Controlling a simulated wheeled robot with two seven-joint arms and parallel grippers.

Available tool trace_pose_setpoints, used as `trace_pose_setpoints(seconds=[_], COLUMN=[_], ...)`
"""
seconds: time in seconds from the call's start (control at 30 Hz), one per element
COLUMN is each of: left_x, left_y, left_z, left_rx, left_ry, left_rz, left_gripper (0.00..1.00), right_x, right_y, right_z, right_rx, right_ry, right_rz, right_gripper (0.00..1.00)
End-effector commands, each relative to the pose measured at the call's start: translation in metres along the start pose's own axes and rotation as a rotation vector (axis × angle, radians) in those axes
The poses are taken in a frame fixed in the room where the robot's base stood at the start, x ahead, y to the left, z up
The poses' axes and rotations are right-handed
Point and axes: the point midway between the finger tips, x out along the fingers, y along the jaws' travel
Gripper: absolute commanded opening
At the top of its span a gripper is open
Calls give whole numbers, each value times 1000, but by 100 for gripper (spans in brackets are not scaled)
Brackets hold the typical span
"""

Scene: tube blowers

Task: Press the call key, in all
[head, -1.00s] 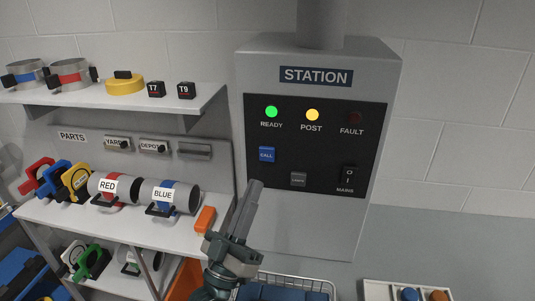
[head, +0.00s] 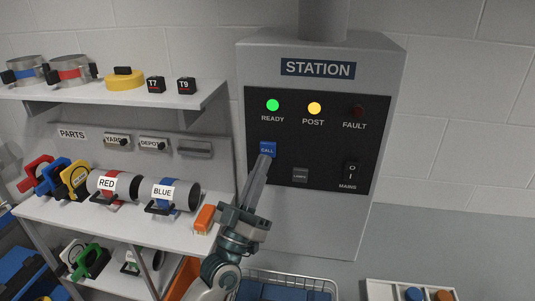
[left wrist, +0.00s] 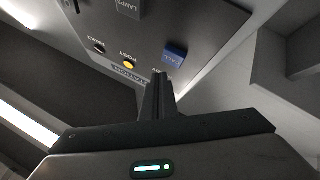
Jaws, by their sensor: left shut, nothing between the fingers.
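The blue call key (head: 267,148) is on the black panel of the grey station box (head: 318,80), below the green READY lamp (head: 272,105). My left gripper (head: 266,159) is shut and empty, its tips just below the key in the head view, overlapping its lower edge. In the left wrist view the blue key (left wrist: 174,54) stands just beyond and to the right of the shut fingertips (left wrist: 163,76). I cannot tell whether they touch. My right gripper is not in view.
The yellow POST lamp (head: 314,108) is lit; the FAULT lamp (head: 358,111) is dark. A grey LAMPS key (head: 300,175) and the MAINS switch (head: 351,171) are to the right. Shelves with labelled canisters (head: 170,194) stand left. A wire basket (head: 290,283) is below.

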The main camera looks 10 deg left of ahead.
Motion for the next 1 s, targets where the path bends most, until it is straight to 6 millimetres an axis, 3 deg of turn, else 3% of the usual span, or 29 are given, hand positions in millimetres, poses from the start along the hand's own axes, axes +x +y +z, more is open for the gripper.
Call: trace_pose_setpoints(seconds=[0.3,1.0], left_x=[10,9], left_y=[-7,-6], left_z=[6,6], left_rx=[0,0], left_ry=[1,1], left_rz=[0,0], left_gripper=[0,0], right_x=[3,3], right_y=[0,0], right_z=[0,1], right_rx=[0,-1], right_ry=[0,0], right_rz=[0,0], right_gripper=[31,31])
